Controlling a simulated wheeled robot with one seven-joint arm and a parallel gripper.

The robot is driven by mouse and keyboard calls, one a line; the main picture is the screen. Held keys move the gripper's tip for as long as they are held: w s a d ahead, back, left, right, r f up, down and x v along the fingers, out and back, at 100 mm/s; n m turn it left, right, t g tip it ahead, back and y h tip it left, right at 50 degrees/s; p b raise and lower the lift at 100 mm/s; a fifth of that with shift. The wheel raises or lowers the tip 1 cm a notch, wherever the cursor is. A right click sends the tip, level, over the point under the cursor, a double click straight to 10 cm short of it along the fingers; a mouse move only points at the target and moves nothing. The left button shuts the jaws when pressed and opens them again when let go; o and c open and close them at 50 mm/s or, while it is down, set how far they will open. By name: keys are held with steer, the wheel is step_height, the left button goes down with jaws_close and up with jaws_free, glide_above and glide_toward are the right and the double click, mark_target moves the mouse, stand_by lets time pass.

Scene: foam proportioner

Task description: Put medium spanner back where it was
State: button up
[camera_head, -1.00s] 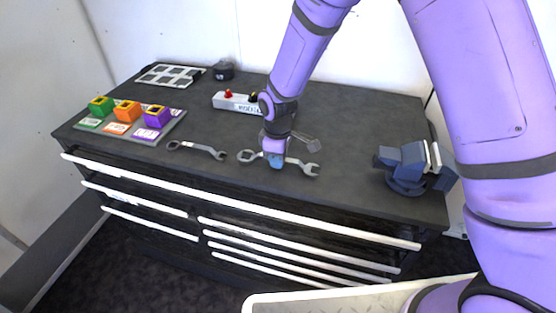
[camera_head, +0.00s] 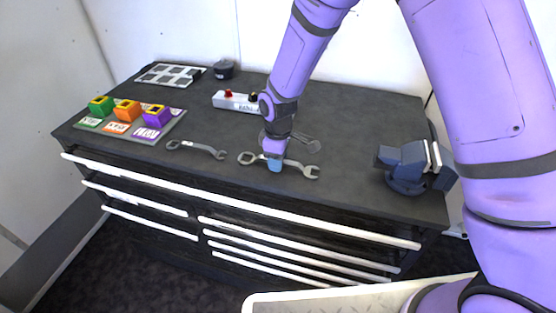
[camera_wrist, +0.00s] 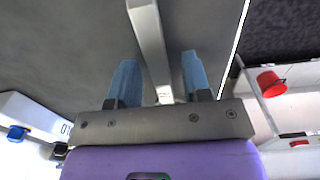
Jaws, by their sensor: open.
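A grey spanner (camera_head: 300,167) lies on the dark bench top near the front edge, its ring end left and open jaw right. My gripper (camera_head: 274,166) is over its handle, pointing down. In the wrist view, the blue fingers of my gripper (camera_wrist: 160,78) are open, one on each side of the spanner handle (camera_wrist: 149,40), with gaps showing. A shorter spanner (camera_head: 197,149) lies to the left. A grey piece (camera_head: 308,145) behind my gripper looks like another spanner, partly hidden. I cannot tell for sure which is the medium one.
A blue vise (camera_head: 413,166) stands at the bench's right end. A button box (camera_head: 237,102) stands behind. Green, orange and purple blocks (camera_head: 128,111) sit on a labelled board at left. A grid tray (camera_head: 172,75) and black round item (camera_head: 223,69) are at the back.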

step_height(320, 180, up, 11)
steer(key=shift+r, duration=0.2)
steer(key=shift+d+r, duration=0.1)
steer(key=s+d+r+m+t, duration=0.1)
steer(key=s+d+r+m, duration=0.25)
steer(key=d+r, duration=0.45)
steer(key=s+d+r+m+t, duration=0.1)
steer(key=s+d+r+m, duration=0.25)
steer(key=d+r, duration=0.45)
steer(key=s+d+r+m+t, duration=0.1)
steer(key=s+d+r+m, duration=0.1)
steer(key=s, duration=0.4)
steer(key=s+d+r+m+t, duration=0.1)
steer(key=s+d+r+m, duration=0.1)
steer(key=s+d, duration=0.3)
steer(key=s+d+r+m+t, duration=0.1)
steer(key=s+d+r+m, duration=0.2)
steer(key=s, duration=0.5)
steer(key=shift+s+d+r, duration=0.25)
steer(key=shift+d, duration=0.1)
